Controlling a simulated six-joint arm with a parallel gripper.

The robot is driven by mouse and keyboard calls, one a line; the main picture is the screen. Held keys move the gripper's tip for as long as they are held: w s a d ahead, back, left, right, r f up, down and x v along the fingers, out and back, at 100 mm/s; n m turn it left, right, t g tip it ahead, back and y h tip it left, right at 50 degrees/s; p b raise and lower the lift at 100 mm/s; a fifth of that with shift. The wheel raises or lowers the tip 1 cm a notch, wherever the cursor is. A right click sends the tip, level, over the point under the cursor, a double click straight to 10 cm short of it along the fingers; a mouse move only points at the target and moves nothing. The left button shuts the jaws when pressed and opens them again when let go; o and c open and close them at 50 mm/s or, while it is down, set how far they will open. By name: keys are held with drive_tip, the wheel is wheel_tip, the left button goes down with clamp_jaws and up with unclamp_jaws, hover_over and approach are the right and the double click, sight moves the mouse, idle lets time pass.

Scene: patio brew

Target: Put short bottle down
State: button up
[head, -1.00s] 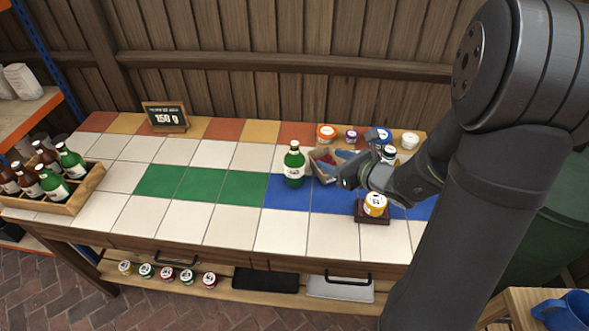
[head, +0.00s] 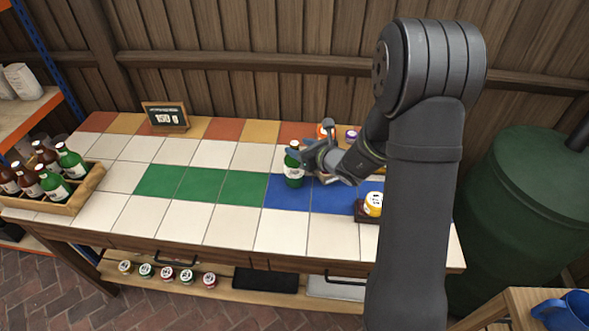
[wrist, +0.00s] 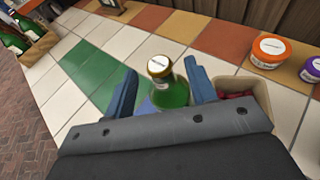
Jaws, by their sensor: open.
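A short green bottle (head: 293,165) with a white cap and pale label stands upright on the tiled counter, at the right end of the green tile strip where the blue tiles begin. In the wrist view the bottle (wrist: 168,84) is between the two blue fingers. My gripper (head: 303,157) is open around the bottle, with a finger on each side; a gap shows between bottle and fingers. The gripper also shows in the wrist view (wrist: 160,88). The bottle's base is hidden by the gripper body in the wrist view.
A wooden crate (head: 83,193) of several bottles stands at the far left. A small box (wrist: 258,97) with red contents sits close right of my gripper. A yellow jar (head: 373,204) stands on a dark stand to the right. A price sign (head: 166,116) stands behind. White and green tiles left are clear.

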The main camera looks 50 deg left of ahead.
drive_tip(key=shift+x, duration=1.6)
clamp_jaws()
drive_tip(key=shift+r, duration=0.1)
